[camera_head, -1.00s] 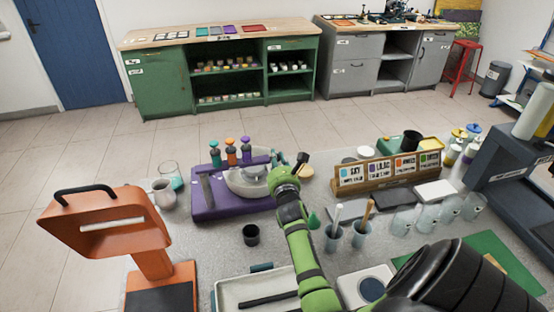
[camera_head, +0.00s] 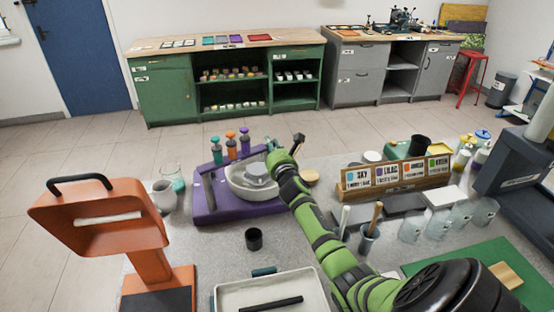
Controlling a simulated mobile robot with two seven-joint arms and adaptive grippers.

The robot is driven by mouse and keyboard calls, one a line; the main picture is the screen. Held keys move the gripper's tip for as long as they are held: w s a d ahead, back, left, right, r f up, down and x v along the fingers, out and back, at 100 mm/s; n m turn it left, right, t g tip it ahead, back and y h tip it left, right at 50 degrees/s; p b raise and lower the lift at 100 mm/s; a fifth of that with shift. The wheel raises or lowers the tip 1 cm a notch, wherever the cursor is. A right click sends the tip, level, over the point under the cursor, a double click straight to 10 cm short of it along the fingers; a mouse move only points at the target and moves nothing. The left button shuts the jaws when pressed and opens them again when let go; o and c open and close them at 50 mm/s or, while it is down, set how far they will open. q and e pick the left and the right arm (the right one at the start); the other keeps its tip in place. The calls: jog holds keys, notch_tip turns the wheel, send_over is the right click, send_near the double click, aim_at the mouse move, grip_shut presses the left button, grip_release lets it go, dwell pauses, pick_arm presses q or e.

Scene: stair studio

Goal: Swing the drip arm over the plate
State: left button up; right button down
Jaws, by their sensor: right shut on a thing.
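The purple drip station (camera_head: 215,215) stands on the grey counter, left of centre. Its purple drip arm (camera_head: 208,163) carries teal, orange and purple bottles (camera_head: 230,142) and runs along the far side of a white basin (camera_head: 240,186). A pale round plate (camera_head: 256,170) sits inside the basin, and the arm appears behind it rather than across it. My right gripper (camera_head: 272,152), on the green arm, is shut at the drip arm's right end; its fingers and exact hold are largely hidden. My left gripper is out of view.
An orange stand (camera_head: 100,215) rises at the left front. A small black cup (camera_head: 253,239) and white tray (camera_head: 270,290) stand in front. The label rack (camera_head: 395,178) and several clear cups (camera_head: 462,213) are at right. A jug (camera_head: 164,195) stands left of the station.

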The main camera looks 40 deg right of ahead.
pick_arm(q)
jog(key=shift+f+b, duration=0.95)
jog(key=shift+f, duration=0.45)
pick_arm(e)
jog(key=shift+w+d+f, duration=0.1)
jog(key=shift+w+d, duration=0.05)
jog(key=shift+w, duration=0.7)
jog(key=shift+w+d+f, duration=0.1)
jog(key=shift+w+d, duration=0.05)
jog(key=shift+w, duration=0.65)
jog(key=shift+r, duration=0.1)
jog(key=c, duration=1.2)
grip_release()
jog(key=shift+w, duration=0.15)
jog(key=v, duration=1.2)
